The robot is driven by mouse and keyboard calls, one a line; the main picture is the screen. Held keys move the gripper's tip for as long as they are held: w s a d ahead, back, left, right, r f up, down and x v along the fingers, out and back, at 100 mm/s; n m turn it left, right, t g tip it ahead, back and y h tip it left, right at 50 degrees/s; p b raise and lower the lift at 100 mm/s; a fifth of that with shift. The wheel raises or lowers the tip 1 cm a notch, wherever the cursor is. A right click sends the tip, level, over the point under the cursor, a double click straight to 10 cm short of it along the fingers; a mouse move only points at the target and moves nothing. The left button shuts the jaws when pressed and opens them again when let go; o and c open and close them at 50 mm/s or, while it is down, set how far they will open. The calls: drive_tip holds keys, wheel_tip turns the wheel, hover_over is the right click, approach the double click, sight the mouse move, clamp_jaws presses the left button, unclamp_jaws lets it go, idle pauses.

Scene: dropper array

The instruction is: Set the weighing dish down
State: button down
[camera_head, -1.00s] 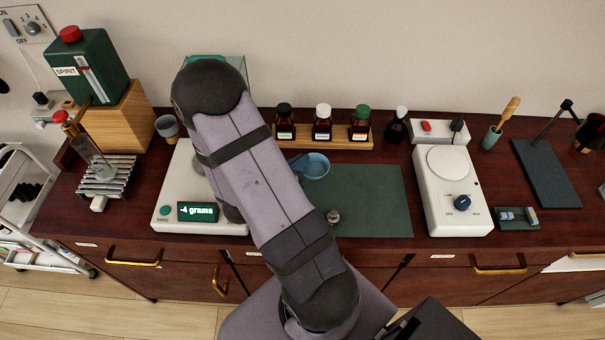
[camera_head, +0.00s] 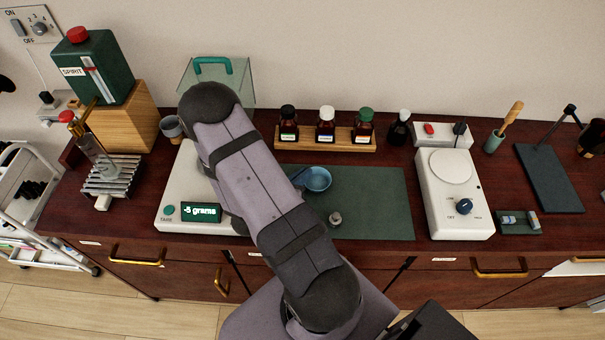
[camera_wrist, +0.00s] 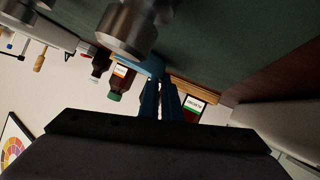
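The weighing dish (camera_head: 318,179) is a small round blue bowl with a short spout or handle on its left. In the head view it shows over the green mat (camera_head: 375,205), just right of my arm. Whether it touches the mat cannot be told. In the wrist view, part of the blue dish (camera_wrist: 152,66) shows at the tips of my gripper (camera_wrist: 158,88). The two blue fingers are close together, shut on the dish's near end.
A small metal piece (camera_head: 335,218) stands on the mat in front of the dish. The balance (camera_head: 172,200) at left reads -5 grams, partly behind my arm. A wooden rack (camera_head: 345,145) of bottles stands behind. The mat's right half is clear.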

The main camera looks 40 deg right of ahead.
drive_tip(key=c, duration=2)
unclamp_jaws()
drive_tip(key=b+v, duration=0.1)
drive_tip(key=v, duration=1.1)
drive_tip(key=shift+r+b, duration=0.1)
drive_tip(key=shift+b, duration=0.3)
